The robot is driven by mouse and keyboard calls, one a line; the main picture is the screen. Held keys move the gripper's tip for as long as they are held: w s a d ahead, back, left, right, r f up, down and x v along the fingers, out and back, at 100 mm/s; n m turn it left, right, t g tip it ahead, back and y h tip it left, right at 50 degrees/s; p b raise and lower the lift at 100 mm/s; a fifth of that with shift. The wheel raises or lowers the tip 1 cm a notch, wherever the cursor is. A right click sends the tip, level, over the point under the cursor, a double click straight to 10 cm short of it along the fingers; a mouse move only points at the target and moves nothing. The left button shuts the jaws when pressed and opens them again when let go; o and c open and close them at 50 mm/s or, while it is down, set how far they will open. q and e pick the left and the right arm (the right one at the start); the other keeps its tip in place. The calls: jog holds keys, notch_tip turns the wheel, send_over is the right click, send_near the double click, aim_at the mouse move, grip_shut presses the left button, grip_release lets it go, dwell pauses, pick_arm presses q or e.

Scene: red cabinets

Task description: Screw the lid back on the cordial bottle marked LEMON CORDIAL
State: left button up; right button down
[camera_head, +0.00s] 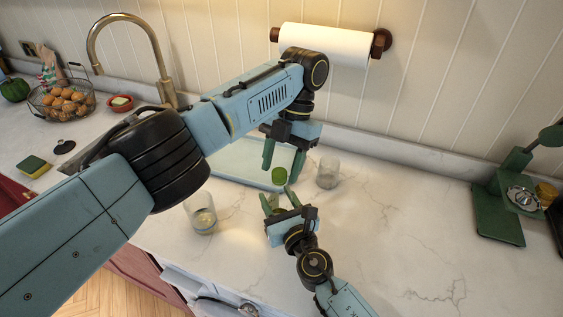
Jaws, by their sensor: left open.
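A small green cap-like piece (279,176), which looks like the lid, shows just below my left gripper (283,160). My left gripper points down with its green fingers apart, one on each side above the green piece. My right gripper (278,199) reaches up from below, its green fingers on either side of a small pale yellowish patch. That patch may be part of the cordial bottle, but I cannot tell. No LEMON CORDIAL label is readable. I cannot tell whether the green piece touches anything beneath it.
A clear glass (201,217) stands left of my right gripper, and another (327,173) to its right. A pale tray (235,164) lies behind. A tap (163,75) rises at the back left. The right-front counter is clear.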

pick_arm(q)
jog(key=shift+r, duration=2.25)
jog(key=shift+c, duration=0.3)
